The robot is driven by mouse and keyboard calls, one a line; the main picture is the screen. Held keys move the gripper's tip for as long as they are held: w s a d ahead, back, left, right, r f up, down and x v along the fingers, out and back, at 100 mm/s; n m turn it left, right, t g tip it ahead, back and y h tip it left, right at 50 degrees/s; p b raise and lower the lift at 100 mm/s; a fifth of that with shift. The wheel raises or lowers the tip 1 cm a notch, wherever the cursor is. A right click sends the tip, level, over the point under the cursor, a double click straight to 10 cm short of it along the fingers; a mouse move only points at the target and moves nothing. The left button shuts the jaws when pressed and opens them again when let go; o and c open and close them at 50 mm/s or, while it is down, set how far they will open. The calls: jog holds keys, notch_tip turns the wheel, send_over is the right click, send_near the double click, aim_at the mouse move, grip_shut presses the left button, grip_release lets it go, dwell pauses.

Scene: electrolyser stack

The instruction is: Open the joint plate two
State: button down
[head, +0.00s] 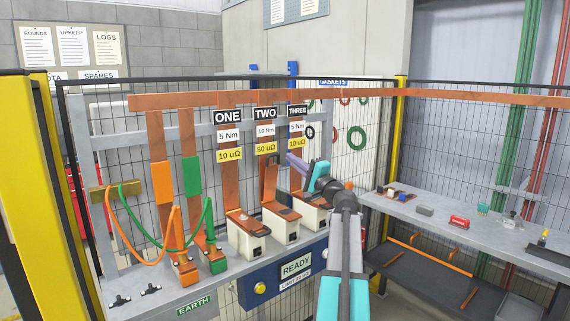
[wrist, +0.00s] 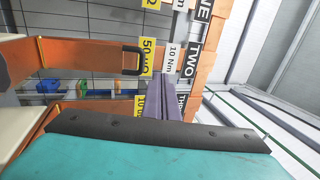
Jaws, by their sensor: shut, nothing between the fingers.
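Joint plate two (head: 269,184) is a copper plate below the TWO label (head: 265,113), rising from a cream block (head: 280,229). It looks tilted upward in the head view. In the wrist view, a copper plate (wrist: 85,58) with a black handle (wrist: 131,59) lies left of my fingers, near the sideways TWO label (wrist: 195,65); it appears to be plate two. My gripper (head: 292,161) has purple fingers, shut and empty, just right of the plate's upper end. The fingers also show in the wrist view (wrist: 162,99), apart from the handle. Contact cannot be told in the head view.
Copper strips ONE (head: 232,180) and THREE (head: 297,180) flank plate two closely. Orange (head: 136,262) and green cables (head: 208,225) loop at the left. A blue READY panel (head: 265,275) fronts the bench. A grey side bench (head: 465,232) with small items stands right.

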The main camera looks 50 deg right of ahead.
jog(key=s+a+b, duration=0.1)
jog(key=s, duration=0.5)
jog(key=shift+s+r+b, duration=0.2)
jog(key=shift+s+b, duration=0.1)
